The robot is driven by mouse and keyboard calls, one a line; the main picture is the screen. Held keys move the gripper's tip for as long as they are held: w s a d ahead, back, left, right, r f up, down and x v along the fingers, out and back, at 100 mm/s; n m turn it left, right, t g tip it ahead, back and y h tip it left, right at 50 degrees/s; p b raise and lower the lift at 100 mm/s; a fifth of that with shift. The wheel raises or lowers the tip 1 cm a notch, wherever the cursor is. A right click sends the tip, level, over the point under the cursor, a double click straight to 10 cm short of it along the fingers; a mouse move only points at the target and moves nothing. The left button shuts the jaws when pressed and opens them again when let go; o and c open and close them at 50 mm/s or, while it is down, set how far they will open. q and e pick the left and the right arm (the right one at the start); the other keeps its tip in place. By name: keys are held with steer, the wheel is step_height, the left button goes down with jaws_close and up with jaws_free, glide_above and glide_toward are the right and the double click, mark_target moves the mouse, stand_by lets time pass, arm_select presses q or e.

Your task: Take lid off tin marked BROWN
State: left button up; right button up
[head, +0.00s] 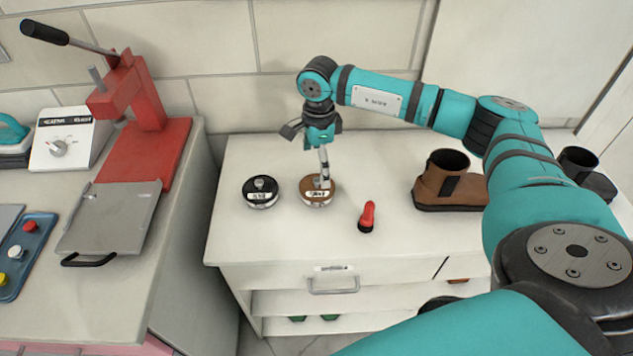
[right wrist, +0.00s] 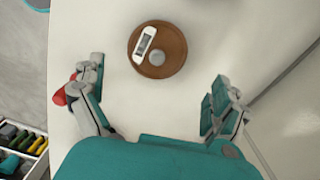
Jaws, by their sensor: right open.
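The tin with the brown lid (head: 309,195) stands upright on the white cabinet top. Its lid has a pale label, too small to read, and a small grey knob. My right gripper (head: 324,170) points down at this tin, one finger covering part of the lid. In the right wrist view, the brown lid (right wrist: 172,37) lies beyond my open right gripper (right wrist: 155,100), with nothing between the fingers. A similar tin with a black lid (head: 260,193) stands to its left. My left gripper is not in view.
A red-handled tool (head: 367,216) stands right of the brown-lidded tin, and a brown boot (head: 446,183) further right. A red press (head: 140,120) stands on the left counter. The cabinet top (head: 270,235) in front of the tins is clear.

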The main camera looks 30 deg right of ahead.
mark_target(318, 179)
steer(key=shift+s+f, duration=0.15)
steer(key=shift+f, duration=0.3)
steer(key=f, duration=0.1)
steer(key=f+p, duration=0.1)
steer(key=f, duration=0.3)
steer(key=shift+a+p, duration=0.25)
steer(key=shift+p, duration=0.15)
steer(key=shift+c, duration=0.3)
steer(key=c, duration=0.7)
